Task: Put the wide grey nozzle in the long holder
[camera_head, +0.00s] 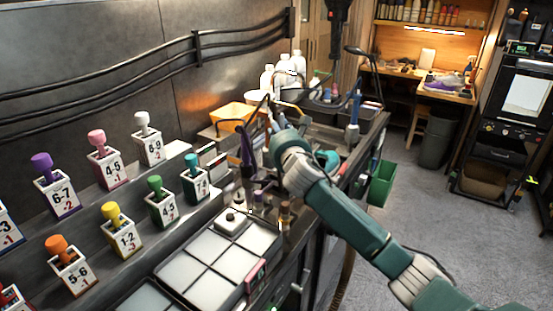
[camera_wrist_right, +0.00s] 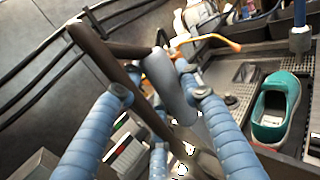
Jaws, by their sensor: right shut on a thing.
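My right gripper (camera_head: 270,128) reaches in from the right over the back of the workbench. In the right wrist view its blue ribbed fingers (camera_wrist_right: 160,98) are closed around a grey, tube-like piece (camera_wrist_right: 176,88), which appears to be the wide grey nozzle. Dark brown bars (camera_wrist_right: 100,62) meet near this piece; I cannot tell whether they belong to it. In the head view, a dark purple, narrow shape (camera_head: 247,148) shows beside the gripper. The fingers hide part of the held thing. I cannot identify the long holder with certainty. My left gripper is not in view.
A teal sneaker (camera_wrist_right: 275,108) lies in a dark tray to the right. An orange bin (camera_head: 234,117) and white bottles (camera_head: 283,72) stand behind. Numbered white holders (camera_head: 110,167) with coloured tools fill the left shelves. A green bin (camera_head: 382,182) hangs on the bench's right side.

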